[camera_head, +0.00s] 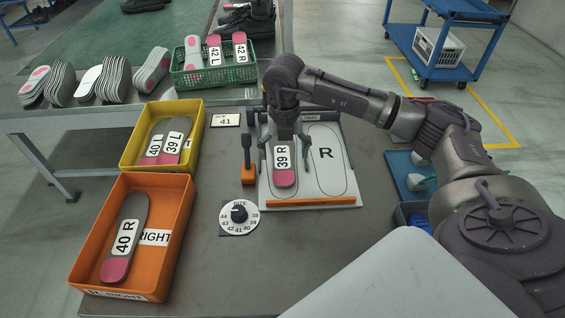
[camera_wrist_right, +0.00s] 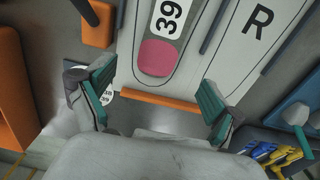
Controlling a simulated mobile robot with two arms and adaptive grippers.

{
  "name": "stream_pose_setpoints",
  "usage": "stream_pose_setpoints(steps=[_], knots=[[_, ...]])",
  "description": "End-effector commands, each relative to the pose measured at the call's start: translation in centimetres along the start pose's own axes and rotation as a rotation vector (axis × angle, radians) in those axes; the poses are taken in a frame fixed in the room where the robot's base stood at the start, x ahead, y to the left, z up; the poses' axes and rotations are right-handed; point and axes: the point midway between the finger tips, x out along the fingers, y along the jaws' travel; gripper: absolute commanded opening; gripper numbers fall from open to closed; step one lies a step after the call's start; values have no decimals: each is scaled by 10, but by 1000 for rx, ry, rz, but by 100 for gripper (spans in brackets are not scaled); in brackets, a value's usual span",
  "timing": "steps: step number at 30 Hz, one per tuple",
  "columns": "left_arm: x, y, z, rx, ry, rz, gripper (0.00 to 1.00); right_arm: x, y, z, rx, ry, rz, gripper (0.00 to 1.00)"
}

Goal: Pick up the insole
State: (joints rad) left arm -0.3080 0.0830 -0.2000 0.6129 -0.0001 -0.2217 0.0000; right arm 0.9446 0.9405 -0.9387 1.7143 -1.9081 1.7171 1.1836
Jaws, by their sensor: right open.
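The insole marked 39 R (camera_head: 285,178), grey with a pink heel, lies flat in the left outline of a white board (camera_head: 309,186). The board's right outline, marked R, is empty. My right gripper (camera_head: 284,158) is open above the insole, pointing down, with one finger to each side. It hides the insole's far end in the head view. In the right wrist view the insole's pink heel (camera_wrist_right: 158,57) shows beyond the open fingers (camera_wrist_right: 155,90), with nothing between them. My left gripper is not in view.
An orange bin (camera_head: 185,237) holds the 40 R insole. A yellow bin (camera_head: 133,138) holds 40 L and 39 L. A green crate (camera_head: 215,75) stands behind. A size dial (camera_head: 239,217) and an orange-based upright tool (camera_head: 248,172) sit left of the board. Blue trays lie right.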

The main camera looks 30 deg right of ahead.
Motion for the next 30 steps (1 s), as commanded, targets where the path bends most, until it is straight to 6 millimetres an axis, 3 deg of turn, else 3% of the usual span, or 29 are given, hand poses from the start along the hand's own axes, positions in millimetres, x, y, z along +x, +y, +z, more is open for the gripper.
stream_pose_setpoints(steps=[8,18,26,30], knots=[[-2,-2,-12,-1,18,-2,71,23,0,0,1,1,0,92],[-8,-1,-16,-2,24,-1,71,67,2,3,0,1,0,92],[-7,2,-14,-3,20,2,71,70,2,4,0,-1,0,92],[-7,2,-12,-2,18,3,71,70,2,4,0,-1,0,70]])
